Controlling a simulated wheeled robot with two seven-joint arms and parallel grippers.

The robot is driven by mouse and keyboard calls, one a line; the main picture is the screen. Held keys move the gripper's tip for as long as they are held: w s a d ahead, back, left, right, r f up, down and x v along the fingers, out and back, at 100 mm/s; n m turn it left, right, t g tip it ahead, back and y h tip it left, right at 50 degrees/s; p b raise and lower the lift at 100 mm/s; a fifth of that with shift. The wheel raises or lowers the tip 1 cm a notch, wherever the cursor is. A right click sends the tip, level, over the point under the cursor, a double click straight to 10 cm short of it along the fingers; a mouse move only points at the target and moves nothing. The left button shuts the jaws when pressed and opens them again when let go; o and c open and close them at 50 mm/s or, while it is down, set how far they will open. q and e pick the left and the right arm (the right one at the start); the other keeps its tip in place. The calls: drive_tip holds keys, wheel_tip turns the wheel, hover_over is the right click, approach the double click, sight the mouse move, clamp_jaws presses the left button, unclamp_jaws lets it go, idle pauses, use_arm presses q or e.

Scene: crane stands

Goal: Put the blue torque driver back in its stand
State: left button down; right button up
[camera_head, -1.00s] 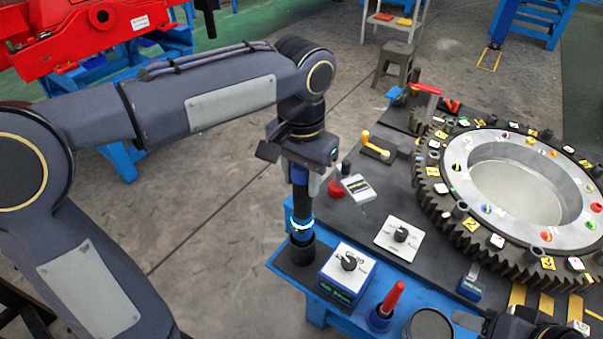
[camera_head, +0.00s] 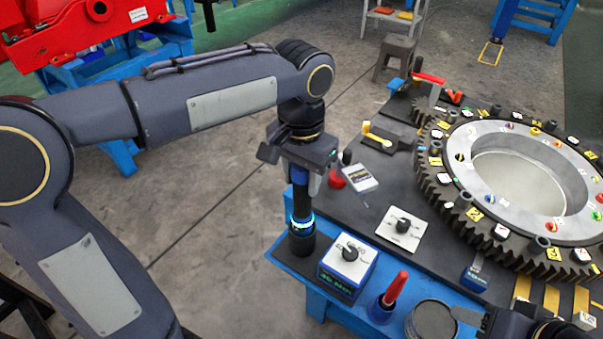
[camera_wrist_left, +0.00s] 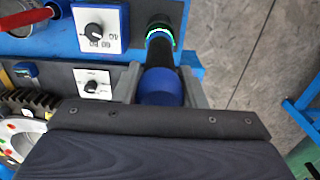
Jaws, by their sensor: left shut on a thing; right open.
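The blue torque driver (camera_head: 300,198) stands upright at the near left corner of the table, with a blue upper part, black body and glowing ring. My left gripper (camera_head: 302,178) is shut on its upper part from above. Its lower end meets a dark round stand (camera_head: 301,244); how deep it sits is hidden. In the left wrist view, the driver's blue top (camera_wrist_left: 161,87) lies between the fingers, with the glowing ring (camera_wrist_left: 160,33) beyond. My right gripper (camera_head: 470,318) is open and partly cut off at the lower right edge.
A blue box with a knob (camera_head: 347,272), a red-handled tool (camera_head: 396,288) in a blue holder and a round dark container (camera_head: 432,322) stand right of the driver. A large gear ring (camera_head: 520,190) fills the table's right. Open floor (camera_head: 215,215) lies left.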

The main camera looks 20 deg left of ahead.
use_arm(q)
drive_tip(key=shift+f, duration=0.35)
drive_tip(key=c, duration=0.9)
unclamp_jaws()
drive_tip(key=shift+o, duration=0.4)
drive_tip(key=shift+f, duration=0.15)
wheel_tip(320, 180, up, 5)
drive_tip(key=p, duration=0.4)
